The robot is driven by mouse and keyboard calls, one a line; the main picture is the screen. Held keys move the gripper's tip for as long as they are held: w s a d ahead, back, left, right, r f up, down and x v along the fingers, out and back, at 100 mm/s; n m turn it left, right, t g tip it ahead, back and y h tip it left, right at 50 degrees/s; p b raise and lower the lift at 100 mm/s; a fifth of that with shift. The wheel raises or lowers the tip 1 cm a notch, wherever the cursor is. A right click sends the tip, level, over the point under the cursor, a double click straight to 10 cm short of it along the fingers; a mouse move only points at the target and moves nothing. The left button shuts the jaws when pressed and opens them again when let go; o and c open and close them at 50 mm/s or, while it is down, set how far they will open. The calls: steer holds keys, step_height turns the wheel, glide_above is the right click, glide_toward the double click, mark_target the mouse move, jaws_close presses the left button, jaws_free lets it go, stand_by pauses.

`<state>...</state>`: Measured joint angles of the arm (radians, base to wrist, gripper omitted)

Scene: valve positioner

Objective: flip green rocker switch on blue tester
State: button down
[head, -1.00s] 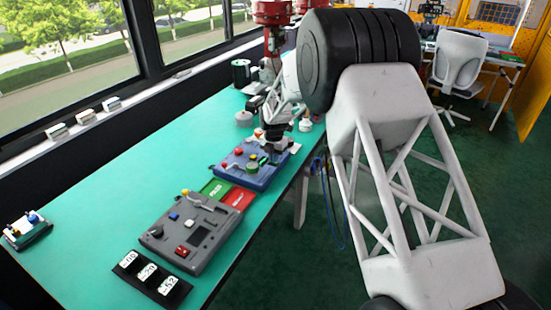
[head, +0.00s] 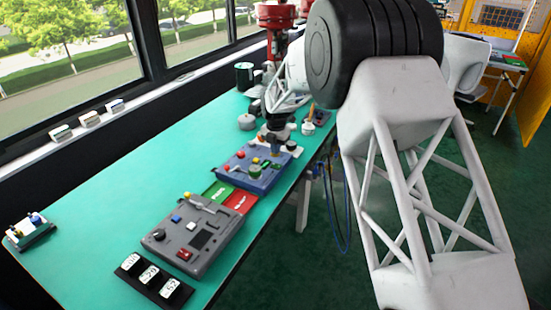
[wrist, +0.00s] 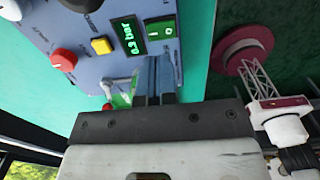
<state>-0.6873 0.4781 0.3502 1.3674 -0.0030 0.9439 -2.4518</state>
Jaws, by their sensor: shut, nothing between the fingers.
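The blue tester (head: 240,182) lies on the teal bench, and its panel (wrist: 85,30) fills the upper left of the wrist view. The green rocker switch (wrist: 161,35), marked I and O, sits beside a lit display (wrist: 131,40) reading about 6.3 bar. My gripper (wrist: 160,60) is shut and empty, its fingertips at the panel just below the rocker in the wrist view. Whether they touch it I cannot tell. In the head view my gripper (head: 275,142) is at the tester's far end, small and partly hidden by my own wrist.
The tester also carries a yellow button (wrist: 101,45), a red knob (wrist: 63,58) and a red-tipped lever (wrist: 107,105). A grey panel box (head: 190,235), green card (head: 217,192) and red card (head: 240,202) lie nearer. The bench's left side is mostly clear.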

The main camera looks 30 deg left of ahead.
mark_target(278, 166)
step_height(278, 166, up, 8)
stand_by(0.4)
steer(key=shift+s+d+r, duration=0.15)
steer(key=shift+d, duration=0.4)
stand_by(0.3)
step_height(278, 166, down, 14)
stand_by(0.8)
